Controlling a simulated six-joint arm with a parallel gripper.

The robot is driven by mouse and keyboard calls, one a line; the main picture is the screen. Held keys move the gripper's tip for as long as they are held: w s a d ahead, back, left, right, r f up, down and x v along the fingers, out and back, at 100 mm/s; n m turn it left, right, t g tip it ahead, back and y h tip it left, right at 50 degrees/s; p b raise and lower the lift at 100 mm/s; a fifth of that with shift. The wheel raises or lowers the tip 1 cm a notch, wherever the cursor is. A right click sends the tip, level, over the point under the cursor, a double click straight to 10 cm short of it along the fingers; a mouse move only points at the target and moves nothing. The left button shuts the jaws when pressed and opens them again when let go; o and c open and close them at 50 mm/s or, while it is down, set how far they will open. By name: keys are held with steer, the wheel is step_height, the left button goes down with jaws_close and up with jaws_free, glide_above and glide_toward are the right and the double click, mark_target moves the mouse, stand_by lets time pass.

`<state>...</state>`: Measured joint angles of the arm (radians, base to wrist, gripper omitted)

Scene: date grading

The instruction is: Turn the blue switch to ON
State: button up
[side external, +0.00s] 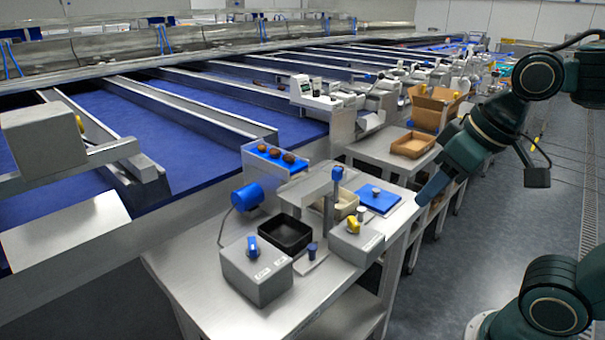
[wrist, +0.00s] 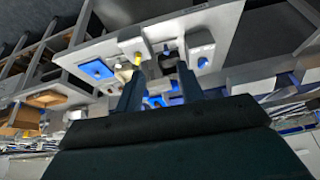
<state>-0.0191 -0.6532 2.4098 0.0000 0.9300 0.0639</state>
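The blue switch (side external: 252,245) is a knob on top of a grey box (side external: 256,280) at the table's front left. Two white labels sit on the box's front edge, too small to read. The knob's setting cannot be told. In the wrist view the blue switch (wrist: 203,62) shows on its box, right of my fingers. My gripper (side external: 424,196) is over the right edge of the table, well apart from the switch. In the wrist view my gripper (wrist: 160,70) has its two fingers spread with nothing held between them.
A second grey box carries a yellow knob (side external: 352,225). A blue pad (side external: 377,199) lies near my gripper.

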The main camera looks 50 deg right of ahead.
steer(key=w+a+r+m+g, duration=0.1)
steer(key=w+a+r+m, duration=0.15)
steer(key=w, duration=0.55)
steer(key=m+g, duration=0.4)
glide_above(252, 241)
step_height(252, 241, down, 8)
steer(key=shift+f, duration=0.25)
steer(key=shift+f, duration=0.1)
step_height(252, 241, down, 14)
steer(key=shift+r, duration=0.2)
jaws_close()
